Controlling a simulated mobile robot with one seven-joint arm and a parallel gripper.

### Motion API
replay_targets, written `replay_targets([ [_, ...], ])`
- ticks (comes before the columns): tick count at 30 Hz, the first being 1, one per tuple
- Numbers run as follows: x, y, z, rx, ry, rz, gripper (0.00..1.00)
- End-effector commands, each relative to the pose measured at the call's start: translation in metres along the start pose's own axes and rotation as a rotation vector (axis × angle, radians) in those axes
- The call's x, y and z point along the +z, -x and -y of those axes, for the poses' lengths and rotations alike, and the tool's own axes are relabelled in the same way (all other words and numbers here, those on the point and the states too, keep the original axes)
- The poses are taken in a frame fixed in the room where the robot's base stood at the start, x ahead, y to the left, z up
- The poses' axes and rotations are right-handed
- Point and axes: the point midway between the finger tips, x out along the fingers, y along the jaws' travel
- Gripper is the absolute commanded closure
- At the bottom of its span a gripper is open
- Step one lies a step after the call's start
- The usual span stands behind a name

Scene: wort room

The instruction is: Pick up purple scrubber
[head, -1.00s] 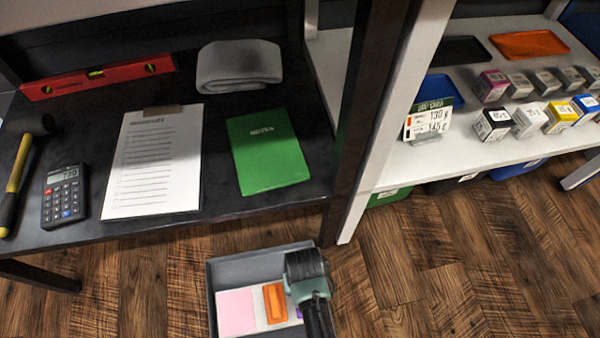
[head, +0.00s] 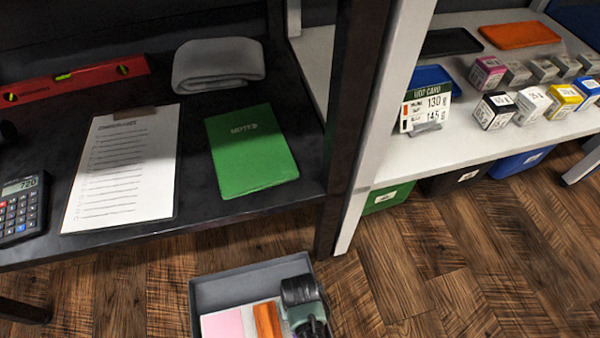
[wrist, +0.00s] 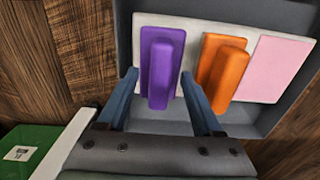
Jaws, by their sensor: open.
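The purple scrubber (wrist: 161,68) lies on a white board inside a grey tray in the wrist view. My gripper (wrist: 160,82) is open, with one blue finger on each side of the purple scrubber. I cannot tell whether the fingers touch it. In the head view my gripper (head: 305,310) is over the right part of the grey tray (head: 250,268), and it hides the purple scrubber there.
An orange scrubber (wrist: 226,72) lies right of the purple one, then a pink pad (wrist: 279,68). The tray's grey wall (wrist: 298,92) surrounds them. A black table (head: 250,205) and a white shelf (head: 440,150) stand behind. A green bin (head: 387,198) is on the floor.

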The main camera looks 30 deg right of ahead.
Motion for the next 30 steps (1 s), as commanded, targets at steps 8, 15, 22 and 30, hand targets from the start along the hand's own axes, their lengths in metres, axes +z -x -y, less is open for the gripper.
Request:
replay_targets([
  [8,-0.0002,-0.0113,0.0001,0.000,0.000,-0.001,0.32],
  [15,-0.0001,-0.0112,0.0001,0.000,0.000,0.000,0.61],
  [22,-0.0001,-0.0112,0.0001,0.000,0.000,0.000,1.00],
  [30,-0.0003,-0.0110,0.0001,0.000,0.000,-0.001,1.00],
])
